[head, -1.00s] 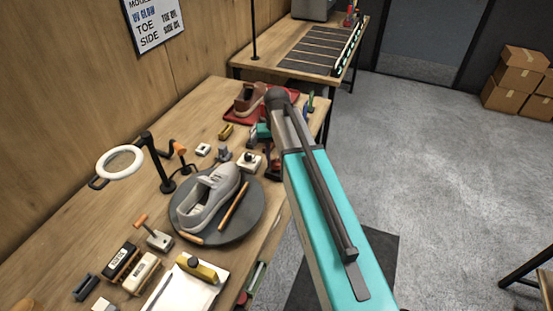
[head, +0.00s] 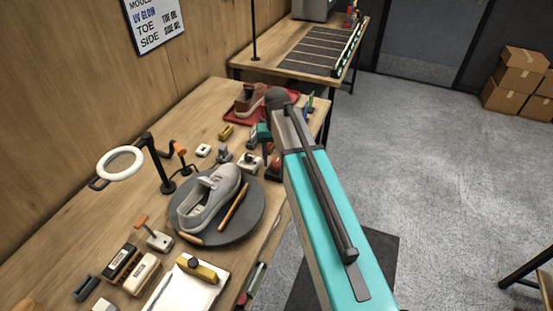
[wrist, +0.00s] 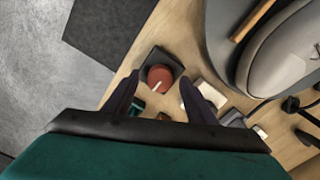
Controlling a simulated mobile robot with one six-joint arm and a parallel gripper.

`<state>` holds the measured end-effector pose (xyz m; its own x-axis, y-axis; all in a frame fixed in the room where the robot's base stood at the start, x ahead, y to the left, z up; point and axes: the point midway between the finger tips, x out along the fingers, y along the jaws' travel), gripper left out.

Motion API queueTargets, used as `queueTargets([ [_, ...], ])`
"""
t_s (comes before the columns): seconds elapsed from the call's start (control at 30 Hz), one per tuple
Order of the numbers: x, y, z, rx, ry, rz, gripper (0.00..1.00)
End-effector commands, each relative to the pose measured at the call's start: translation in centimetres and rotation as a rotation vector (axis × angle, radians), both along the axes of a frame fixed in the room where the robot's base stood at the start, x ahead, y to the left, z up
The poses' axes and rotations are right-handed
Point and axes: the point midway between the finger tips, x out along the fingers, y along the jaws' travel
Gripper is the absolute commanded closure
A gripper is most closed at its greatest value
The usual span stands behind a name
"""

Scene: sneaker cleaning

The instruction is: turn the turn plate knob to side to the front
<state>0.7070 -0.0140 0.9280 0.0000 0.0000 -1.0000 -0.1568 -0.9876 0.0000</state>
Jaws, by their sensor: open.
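The turn plate knob is a red round knob (wrist: 160,78) with a pale pointer line, on a dark square base. In the wrist view it lies between and beyond my gripper's (wrist: 159,80) two dark fingers, which are spread apart and hold nothing. I cannot tell whether the fingers touch it. In the head view the knob shows as a small red spot (head: 276,169) beside my arm, partly hidden. The round grey turn plate (head: 250,220) carries a pale grey sneaker (head: 209,199) and a wooden-handled tool (head: 234,206). The plate's edge also shows in the wrist view (wrist: 219,50).
A white block (head: 250,161) stands close to the knob; a pale block (wrist: 212,94) is near the right finger in the wrist view. A ring lamp (head: 120,163), a red tray (head: 243,119) with a brown shoe and several small tools crowd the bench. The floor at right is open.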

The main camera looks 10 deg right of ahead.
Motion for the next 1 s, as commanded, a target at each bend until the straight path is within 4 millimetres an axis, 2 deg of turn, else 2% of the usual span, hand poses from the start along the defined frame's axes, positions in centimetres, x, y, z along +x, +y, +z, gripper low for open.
queueTargets([
  [0.27,0.0,0.0,2.5,0.000,0.000,0.000,0.49],
  [1.0,0.0,0.0,11.2,0.000,-0.001,-0.001,0.49],
])
